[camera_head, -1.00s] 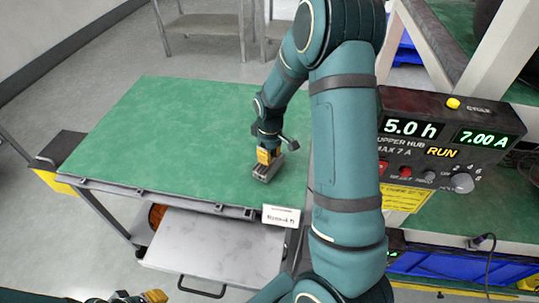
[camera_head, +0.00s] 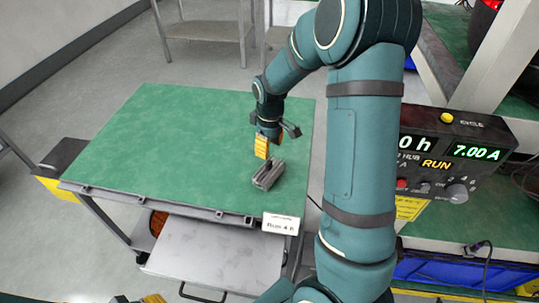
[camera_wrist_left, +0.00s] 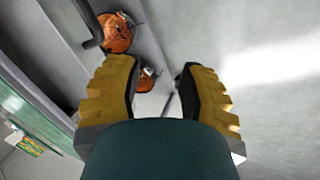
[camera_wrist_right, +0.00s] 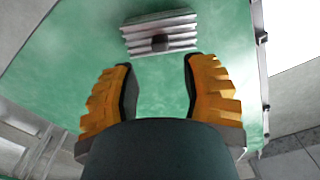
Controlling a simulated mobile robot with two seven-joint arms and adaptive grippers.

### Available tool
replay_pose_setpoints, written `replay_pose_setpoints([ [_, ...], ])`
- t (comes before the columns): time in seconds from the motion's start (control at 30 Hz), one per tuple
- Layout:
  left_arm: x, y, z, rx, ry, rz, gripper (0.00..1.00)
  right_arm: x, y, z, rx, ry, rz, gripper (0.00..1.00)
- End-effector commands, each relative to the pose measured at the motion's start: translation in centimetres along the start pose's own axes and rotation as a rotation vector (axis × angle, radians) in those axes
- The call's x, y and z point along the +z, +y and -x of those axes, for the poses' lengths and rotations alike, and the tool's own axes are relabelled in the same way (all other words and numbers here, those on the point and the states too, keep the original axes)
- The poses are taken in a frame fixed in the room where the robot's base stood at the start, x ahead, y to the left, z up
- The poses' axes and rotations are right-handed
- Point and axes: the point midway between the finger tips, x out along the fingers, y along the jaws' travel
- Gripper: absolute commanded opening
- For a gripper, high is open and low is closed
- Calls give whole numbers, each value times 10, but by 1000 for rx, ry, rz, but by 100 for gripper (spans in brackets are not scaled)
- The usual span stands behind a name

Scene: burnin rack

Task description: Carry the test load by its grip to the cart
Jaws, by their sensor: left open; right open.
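The test load (camera_head: 268,175) is a small grey finned block lying on the cart's green top, near its front right. It also shows in the right wrist view (camera_wrist_right: 160,33), ahead of the fingertips, with a dark part at its middle. The cart (camera_head: 170,130) has a green top and a label at its front right corner. My right gripper (camera_head: 265,147) is open and empty, just above and behind the load, apart from it. My left gripper (camera_wrist_left: 158,85) is open and empty, away from the cart top; only its fingertips show at the bottom of the head view.
The control box (camera_head: 450,155) with lit displays stands right of my right arm, on a rack with green shelves. A grey drawer with a handle (camera_head: 203,293) sits under the cart top. Most of the green top is clear. A metal table (camera_head: 205,25) stands behind.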

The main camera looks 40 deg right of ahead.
Motion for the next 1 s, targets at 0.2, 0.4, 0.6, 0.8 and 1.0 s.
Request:
replay_pose_setpoints([
  [0.2,-3,3,7,-1,7,2,39,0,0,34,1,1,1,45],
  [0.4,-4,3,8,-1,9,3,39,0,0,43,0,0,1,45],
  [0.6,-4,3,8,-1,9,3,39,0,0,43,0,-1,1,45],
  [0.8,-4,3,8,-1,9,3,39,0,0,43,0,-1,0,45],
  [1.0,-4,3,8,-1,9,3,39,0,0,43,0,-1,1,45],
])
